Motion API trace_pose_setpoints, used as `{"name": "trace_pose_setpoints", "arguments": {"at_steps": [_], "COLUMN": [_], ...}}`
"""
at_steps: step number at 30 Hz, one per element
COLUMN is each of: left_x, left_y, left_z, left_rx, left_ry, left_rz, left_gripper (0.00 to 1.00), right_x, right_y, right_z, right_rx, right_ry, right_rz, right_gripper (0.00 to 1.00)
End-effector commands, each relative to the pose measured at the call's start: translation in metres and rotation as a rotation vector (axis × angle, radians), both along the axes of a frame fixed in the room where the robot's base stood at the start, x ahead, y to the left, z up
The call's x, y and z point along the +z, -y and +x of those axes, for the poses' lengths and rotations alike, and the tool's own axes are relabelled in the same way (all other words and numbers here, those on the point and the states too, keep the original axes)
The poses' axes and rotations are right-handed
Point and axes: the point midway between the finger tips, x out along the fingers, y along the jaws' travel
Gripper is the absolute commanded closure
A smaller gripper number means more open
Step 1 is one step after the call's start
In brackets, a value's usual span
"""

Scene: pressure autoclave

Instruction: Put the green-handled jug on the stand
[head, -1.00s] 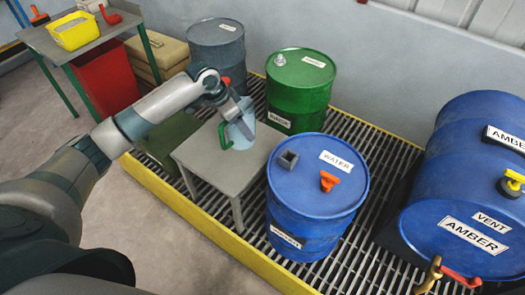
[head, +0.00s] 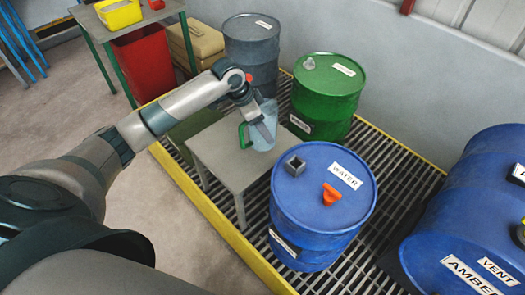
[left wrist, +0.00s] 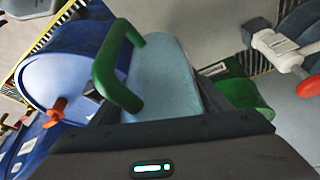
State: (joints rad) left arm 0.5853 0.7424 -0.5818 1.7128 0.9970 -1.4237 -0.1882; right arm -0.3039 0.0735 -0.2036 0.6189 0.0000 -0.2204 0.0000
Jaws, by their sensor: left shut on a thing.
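The jug is pale blue with a green handle (head: 243,135). My left gripper (head: 260,122) is shut on the jug's body (head: 267,141), with the handle on the left side in the head view. The jug appears over the far right part of the grey stand (head: 228,160); I cannot tell whether its base touches the top. In the left wrist view the jug body (left wrist: 160,75) sits between my fingers and its green handle (left wrist: 112,65) stands clear of them. My right gripper is not in view.
A blue WATER drum (head: 322,205) stands close in front and right of the stand. A green drum (head: 325,98) and a grey drum (head: 252,50) are behind. A large blue AMBER drum (head: 470,220) lies at right. The stand's near left top is bare.

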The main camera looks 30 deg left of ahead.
Motion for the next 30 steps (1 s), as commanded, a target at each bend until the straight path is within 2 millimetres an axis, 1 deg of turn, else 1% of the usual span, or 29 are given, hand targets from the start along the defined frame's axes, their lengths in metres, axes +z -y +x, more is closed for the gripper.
{"name": "trace_pose_setpoints", "arguments": {"at_steps": [6,10,14,23,26,30], "left_x": [-0.031,-0.047,-0.053,-0.055,-0.062,-0.080], "left_y": [0.000,0.000,-0.001,-0.001,0.000,0.000], "left_z": [-0.001,-0.001,0.000,0.000,-0.001,-0.001], "left_rx": [0.001,0.002,0.000,0.001,0.001,0.002], "left_ry": [-0.004,-0.002,0.001,0.000,-0.003,-0.004], "left_rz": [0.000,0.001,0.001,0.001,0.001,0.000], "left_gripper": [0.54,0.54,0.54,0.54,0.54,0.54], "right_x": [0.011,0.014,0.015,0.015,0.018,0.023], "right_y": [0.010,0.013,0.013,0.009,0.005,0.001], "right_z": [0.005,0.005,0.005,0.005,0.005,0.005], "right_rx": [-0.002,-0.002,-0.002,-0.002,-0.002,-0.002], "right_ry": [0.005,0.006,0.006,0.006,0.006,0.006], "right_rz": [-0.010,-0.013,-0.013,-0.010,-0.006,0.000], "right_gripper": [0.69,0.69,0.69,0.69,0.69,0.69]}}
